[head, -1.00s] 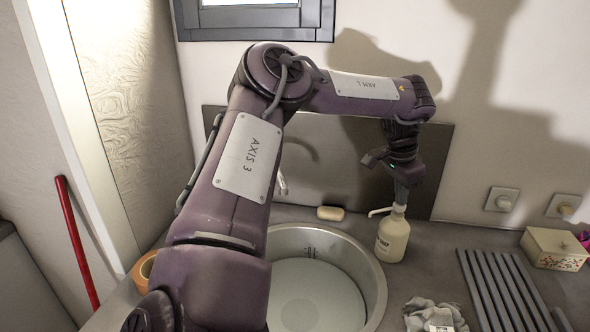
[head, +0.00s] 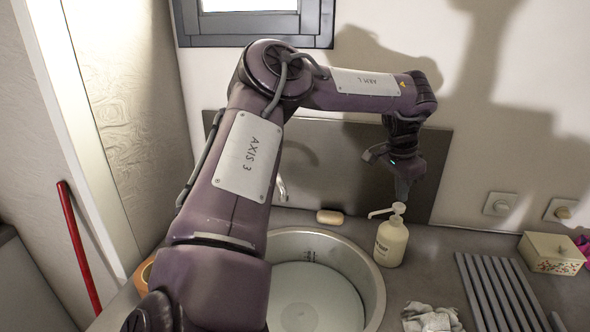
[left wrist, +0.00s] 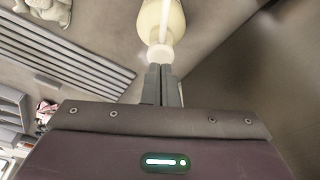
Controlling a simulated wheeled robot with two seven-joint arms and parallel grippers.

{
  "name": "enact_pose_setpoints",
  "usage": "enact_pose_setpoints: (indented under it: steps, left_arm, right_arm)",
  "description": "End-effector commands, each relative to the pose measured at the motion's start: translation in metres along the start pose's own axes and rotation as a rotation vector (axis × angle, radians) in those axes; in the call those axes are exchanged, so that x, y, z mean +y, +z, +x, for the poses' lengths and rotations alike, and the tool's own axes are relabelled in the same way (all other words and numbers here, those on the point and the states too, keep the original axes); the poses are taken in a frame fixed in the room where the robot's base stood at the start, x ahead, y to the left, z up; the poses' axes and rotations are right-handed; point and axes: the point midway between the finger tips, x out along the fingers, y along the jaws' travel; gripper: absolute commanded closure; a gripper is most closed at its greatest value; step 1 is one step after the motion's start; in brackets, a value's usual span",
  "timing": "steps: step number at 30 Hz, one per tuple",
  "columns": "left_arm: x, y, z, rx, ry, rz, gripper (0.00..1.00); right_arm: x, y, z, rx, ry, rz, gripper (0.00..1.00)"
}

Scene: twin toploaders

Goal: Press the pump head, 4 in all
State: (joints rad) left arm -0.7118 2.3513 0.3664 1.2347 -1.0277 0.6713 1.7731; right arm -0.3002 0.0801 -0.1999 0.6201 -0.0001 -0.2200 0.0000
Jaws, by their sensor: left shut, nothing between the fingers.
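My left gripper (head: 402,196) points down just above the pump head, fingers together and empty. In the left wrist view the shut fingers (left wrist: 161,86) end close to the white pump head (left wrist: 159,54), with the bottle (left wrist: 160,18) beyond. Whether the fingertips touch the head is hard to tell. My right gripper is out of view.
A round metal sink (head: 376,290) lies left of the bottle. A soap bar (head: 330,217) sits behind it. A crumpled grey cloth (head: 430,318), a slatted rack (head: 495,285) and a decorated box (head: 550,252) lie to the right.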

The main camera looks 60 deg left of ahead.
Motion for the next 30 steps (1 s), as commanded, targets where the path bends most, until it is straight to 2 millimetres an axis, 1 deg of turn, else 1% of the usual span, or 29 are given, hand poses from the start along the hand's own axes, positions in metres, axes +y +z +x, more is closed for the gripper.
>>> enact_pose_setpoints:
  steps: [7, 11, 25, 27, 30]
  left_arm:
    - [0.000, 0.000, -0.001, 0.001, 0.000, 0.000, 1.00]
    - [0.000, -0.002, -0.006, 0.002, -0.001, 0.000, 1.00]
    - [0.000, -0.011, -0.052, 0.001, -0.001, 0.001, 1.00]
    - [0.000, -0.012, -0.058, 0.001, 0.000, 0.000, 1.00]
    - [0.000, -0.012, -0.060, 0.001, 0.000, 0.000, 1.00]
  right_arm:
    - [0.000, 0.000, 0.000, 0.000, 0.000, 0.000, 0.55]
    - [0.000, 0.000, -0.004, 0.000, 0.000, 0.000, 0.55]
    - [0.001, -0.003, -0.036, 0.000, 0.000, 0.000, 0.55]
    - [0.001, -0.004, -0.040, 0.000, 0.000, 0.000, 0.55]
    - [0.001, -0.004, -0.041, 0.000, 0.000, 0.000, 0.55]
